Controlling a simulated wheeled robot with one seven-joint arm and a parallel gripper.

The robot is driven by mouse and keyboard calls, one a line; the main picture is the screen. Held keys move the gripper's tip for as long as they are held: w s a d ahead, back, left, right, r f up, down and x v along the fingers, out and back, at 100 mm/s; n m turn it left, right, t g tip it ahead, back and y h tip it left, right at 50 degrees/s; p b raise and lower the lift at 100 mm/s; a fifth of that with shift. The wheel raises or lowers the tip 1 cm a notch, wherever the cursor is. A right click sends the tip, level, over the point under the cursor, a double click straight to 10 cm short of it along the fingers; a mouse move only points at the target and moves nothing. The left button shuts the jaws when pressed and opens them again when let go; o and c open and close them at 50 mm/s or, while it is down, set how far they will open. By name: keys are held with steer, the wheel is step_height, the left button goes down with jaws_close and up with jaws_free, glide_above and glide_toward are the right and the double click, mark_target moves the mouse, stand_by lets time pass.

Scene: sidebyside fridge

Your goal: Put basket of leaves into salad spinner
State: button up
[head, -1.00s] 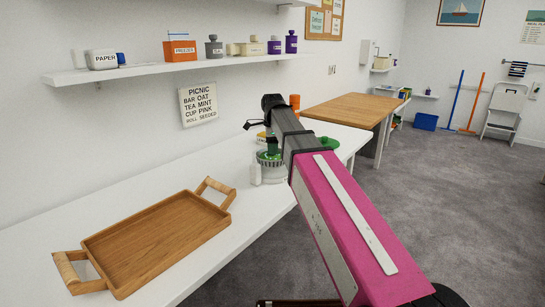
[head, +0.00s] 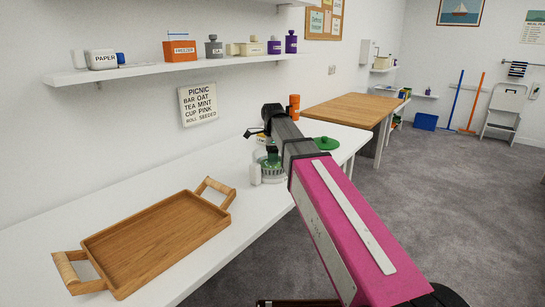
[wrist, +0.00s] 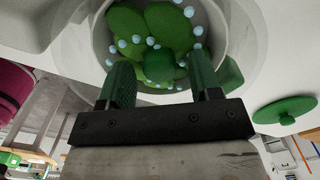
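The leaves (wrist: 163,28), green with pale droplets, sit in a round pale basket (wrist: 222,22) in the wrist view. A clear wider rim surrounds it, which looks like the salad spinner bowl (wrist: 88,50). In the head view the bowl with green inside (head: 268,170) stands on the white counter, partly hidden by my arm. My gripper (wrist: 162,78) has its two green fingers apart, over the near side of the bowl. I see nothing clamped between them; a dark green leaf shows in the gap. A green lid with a knob (wrist: 285,110) lies to the right; it also shows in the head view (head: 326,143).
A wooden tray (head: 155,242) with two handles is on the counter at left. An orange item (head: 294,101) stands behind my arm. A wall shelf (head: 180,62) holds several jars. The counter between tray and bowl is clear.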

steer(key=shift+r, duration=0.1)
step_height(320, 180, up, 12)
stand_by(0.5)
